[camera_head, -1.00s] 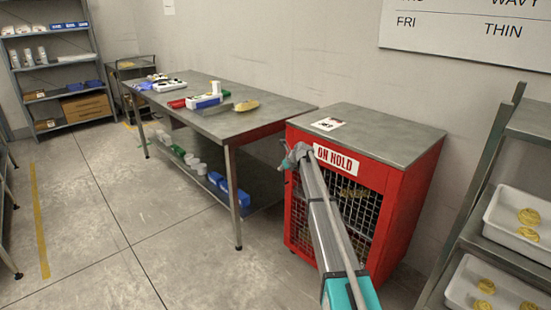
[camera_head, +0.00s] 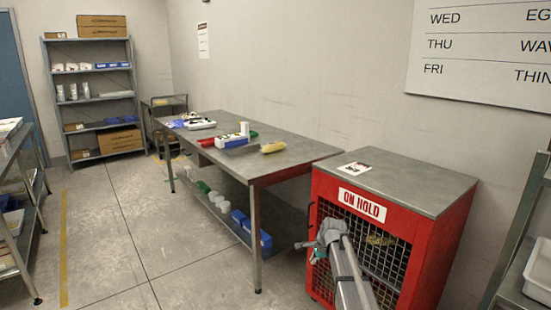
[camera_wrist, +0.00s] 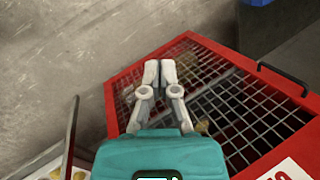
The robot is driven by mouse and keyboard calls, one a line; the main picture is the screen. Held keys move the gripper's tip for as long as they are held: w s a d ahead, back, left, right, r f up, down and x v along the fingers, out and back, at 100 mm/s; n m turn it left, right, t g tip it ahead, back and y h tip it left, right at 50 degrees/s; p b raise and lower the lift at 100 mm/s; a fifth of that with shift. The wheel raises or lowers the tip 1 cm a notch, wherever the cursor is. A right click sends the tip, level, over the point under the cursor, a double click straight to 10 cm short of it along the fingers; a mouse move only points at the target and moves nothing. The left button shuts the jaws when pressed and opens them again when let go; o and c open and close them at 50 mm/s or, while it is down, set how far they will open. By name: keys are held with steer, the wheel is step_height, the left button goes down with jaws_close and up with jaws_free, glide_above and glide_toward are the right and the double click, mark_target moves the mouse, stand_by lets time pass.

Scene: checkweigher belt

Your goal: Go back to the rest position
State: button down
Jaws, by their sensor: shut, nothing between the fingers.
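My gripper (camera_wrist: 160,70) is shut and empty in the wrist view, its two pale fingers together in front of the mesh of a red cage (camera_wrist: 112,108). In the head view, the gripper's end shows at the front left of the red cage (camera_head: 430,240), which carries an "ON HOLD" sign (camera_head: 362,204). Yellowish items show behind the mesh. I cannot tell whether the gripper touches the cage. My arm reaches up from the bottom edge of the head view.
A steel table (camera_head: 300,158) with a brush and several small items stands left of the cage. A rack with a white tray (camera_head: 540,270) is at the right edge. A shelf unit (camera_head: 97,101) stands at the back left. The floor (camera_head: 150,230) between is clear.

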steer(key=s+d+f+n+g+h, duration=0.15)
steer(key=s+n, duration=0.55)
steer(key=s, duration=0.8)
steer(key=s+d+n+g+h, duration=0.15)
steer(key=s+n, duration=0.55)
steer(key=s, duration=0.7)
step_height(320, 180, up, 21)
steer(key=p, duration=2)
steer(key=shift+s+f+n+g+p, duration=0.15)
steer(key=shift+s+n+g+p, duration=0.1)
steer(key=shift+n+g+p, duration=0.1)
steer(key=shift+w, duration=0.15)
